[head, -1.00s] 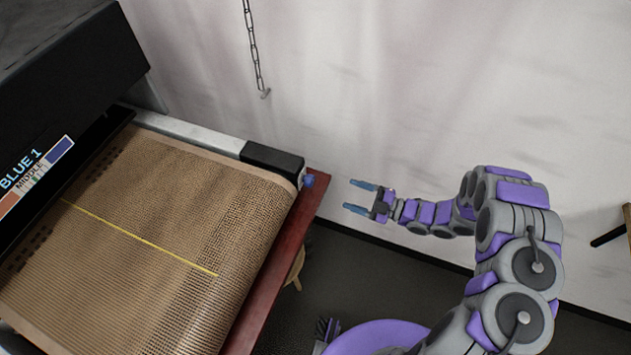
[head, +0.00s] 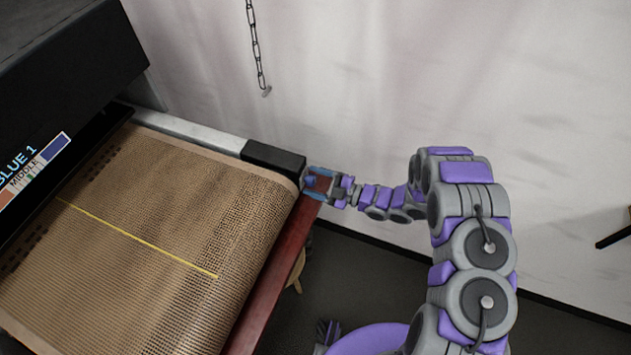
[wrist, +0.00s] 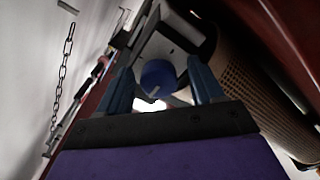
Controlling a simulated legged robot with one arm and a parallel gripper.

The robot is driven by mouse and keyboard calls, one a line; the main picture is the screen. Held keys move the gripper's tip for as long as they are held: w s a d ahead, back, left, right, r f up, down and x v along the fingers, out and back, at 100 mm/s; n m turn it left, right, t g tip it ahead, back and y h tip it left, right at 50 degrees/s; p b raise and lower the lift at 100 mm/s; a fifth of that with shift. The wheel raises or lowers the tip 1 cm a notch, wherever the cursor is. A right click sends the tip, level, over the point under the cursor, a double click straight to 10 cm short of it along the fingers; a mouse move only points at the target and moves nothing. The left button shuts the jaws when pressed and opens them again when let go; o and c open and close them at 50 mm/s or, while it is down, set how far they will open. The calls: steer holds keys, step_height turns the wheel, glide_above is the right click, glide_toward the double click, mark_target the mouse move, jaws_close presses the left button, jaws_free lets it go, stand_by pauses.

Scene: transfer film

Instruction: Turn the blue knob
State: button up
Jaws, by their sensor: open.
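The blue knob (head: 310,181) is at the far right corner of the conveyor machine, on the end of the roller by the black block. In the wrist view the knob (wrist: 158,76) is round and blue and lies between and just beyond my two blue fingers. My gripper (head: 314,184) is open, with one finger on either side of the knob. In the wrist view my gripper (wrist: 160,92) has a finger to the left and a finger to the right. I cannot tell whether either finger touches the knob.
The brown mesh belt (head: 150,240) with a yellow line fills the left. A red-brown beam (head: 275,275) runs along its right edge. A black housing labelled BLUE 1 (head: 65,75) stands upper left. A chain (head: 256,50) hangs by the pale wall.

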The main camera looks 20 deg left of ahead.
steer(key=shift+d, duration=0.1)
steer(key=shift+c, duration=0.4)
steer(key=c, duration=1)
steer(key=shift+r, duration=0.1)
steer(key=m+p, duration=0.2)
steer(key=m, duration=0.1)
steer(key=shift+m, duration=0.3)
steer(key=m+p, duration=0.1)
steer(key=m, duration=0.8)
steer(key=shift+m+p, duration=0.35)
steer(key=shift+m, duration=2.15)
